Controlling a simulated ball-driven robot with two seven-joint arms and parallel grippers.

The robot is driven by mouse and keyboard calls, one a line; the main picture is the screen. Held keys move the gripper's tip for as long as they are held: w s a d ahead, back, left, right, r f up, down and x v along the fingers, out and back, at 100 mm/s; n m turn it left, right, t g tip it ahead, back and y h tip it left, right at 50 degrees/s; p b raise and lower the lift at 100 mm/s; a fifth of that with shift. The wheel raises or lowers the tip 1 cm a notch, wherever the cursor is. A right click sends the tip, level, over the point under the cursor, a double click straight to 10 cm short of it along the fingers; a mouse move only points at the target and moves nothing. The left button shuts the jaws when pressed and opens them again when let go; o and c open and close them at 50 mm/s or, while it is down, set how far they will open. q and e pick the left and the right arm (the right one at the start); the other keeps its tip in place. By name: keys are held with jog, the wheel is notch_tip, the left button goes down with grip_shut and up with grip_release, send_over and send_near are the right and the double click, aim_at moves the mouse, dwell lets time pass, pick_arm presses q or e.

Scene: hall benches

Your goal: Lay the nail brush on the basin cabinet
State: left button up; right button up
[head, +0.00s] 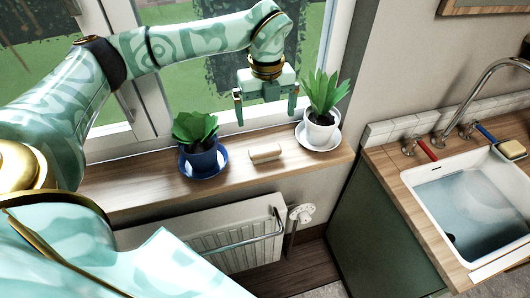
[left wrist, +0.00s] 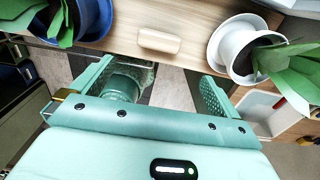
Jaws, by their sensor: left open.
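The nail brush, a small pale wooden block (head: 265,153), lies on the wooden windowsill between two potted plants. It also shows in the left wrist view (left wrist: 158,41), beyond the fingertips. My left gripper (head: 265,116) is open and empty, pointing down above the sill, apart from the brush. The basin cabinet stands at the right, with a wooden top (head: 408,205) and a green side (head: 365,215). A white basin (head: 422,212) is set into its top. My right gripper is not in view.
A plant in a blue pot (head: 201,158) stands left of the brush, and one in a white pot (head: 320,130) right of it, both on saucers. A radiator (head: 235,240) is below the sill. A tap (head: 470,95) and a yellowish block (head: 511,149) are at the basin's back.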

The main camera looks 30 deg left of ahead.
pick_arm(q)
jog(key=b, duration=0.1)
send_over(265, 149)
notch_tip(265, 149, down, 8)
jog(key=shift+d+f, duration=0.1)
jog(key=shift+f, duration=0.1)
notch_tip(265, 149, down, 5)
jog(key=shift+f+b, duration=0.2)
jog(key=shift+b, duration=0.4)
jog(key=c, duration=0.9)
jog(key=shift+c, duration=0.5)
jog(key=shift+r, duration=0.1)
